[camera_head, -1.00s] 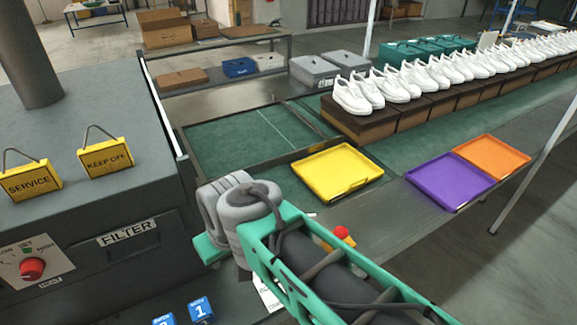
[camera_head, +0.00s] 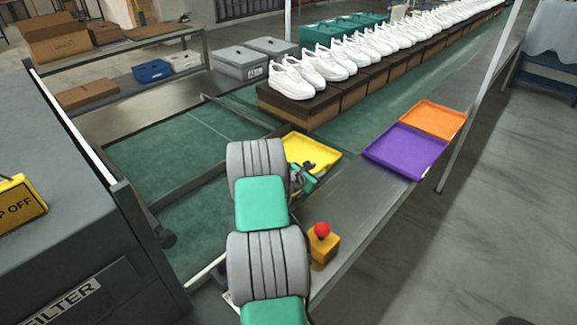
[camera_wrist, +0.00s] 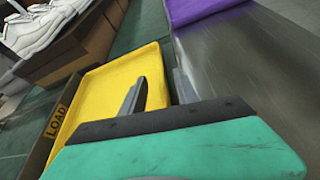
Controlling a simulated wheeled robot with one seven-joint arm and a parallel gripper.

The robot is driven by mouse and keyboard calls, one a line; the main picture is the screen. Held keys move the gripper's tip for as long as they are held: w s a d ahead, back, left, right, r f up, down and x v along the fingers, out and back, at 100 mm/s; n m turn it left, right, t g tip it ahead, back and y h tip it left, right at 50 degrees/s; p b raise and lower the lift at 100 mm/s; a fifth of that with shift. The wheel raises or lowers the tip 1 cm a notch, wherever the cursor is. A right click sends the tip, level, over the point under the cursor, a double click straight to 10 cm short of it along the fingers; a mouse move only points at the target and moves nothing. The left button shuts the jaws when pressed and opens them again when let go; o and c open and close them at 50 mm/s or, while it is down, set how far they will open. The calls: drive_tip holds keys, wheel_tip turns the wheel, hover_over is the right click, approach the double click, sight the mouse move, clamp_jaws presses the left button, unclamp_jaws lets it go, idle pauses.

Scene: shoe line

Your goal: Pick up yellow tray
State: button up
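The yellow tray (camera_head: 307,146) lies flat at the belt's near edge in the head view, partly hidden behind my arm. In the wrist view the yellow tray (camera_wrist: 112,77) fills the middle, with a "LOAD" label on the dark frame at its left. My gripper (camera_wrist: 157,92) is open. One finger is over the tray's inside and the other is outside its right wall, over the metal ledge. I cannot tell whether either finger touches the tray. In the head view my gripper (camera_head: 305,178) is at the tray's near side.
A purple tray (camera_head: 405,152) and an orange tray (camera_head: 434,119) lie to the right on the metal ledge. White shoes (camera_head: 318,64) on brown boxes line the belt behind. A yellow box with a red button (camera_head: 322,243) stands close to my arm.

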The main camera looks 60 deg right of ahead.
sight(326, 164)
drive_tip(key=x, duration=0.4)
drive_tip(key=p+x, duration=0.1)
drive_tip(key=x, duration=0.2)
drive_tip(key=shift+s+r, duration=0.1)
drive_tip(key=shift+r, duration=0.2)
clamp_jaws()
idle(0.9)
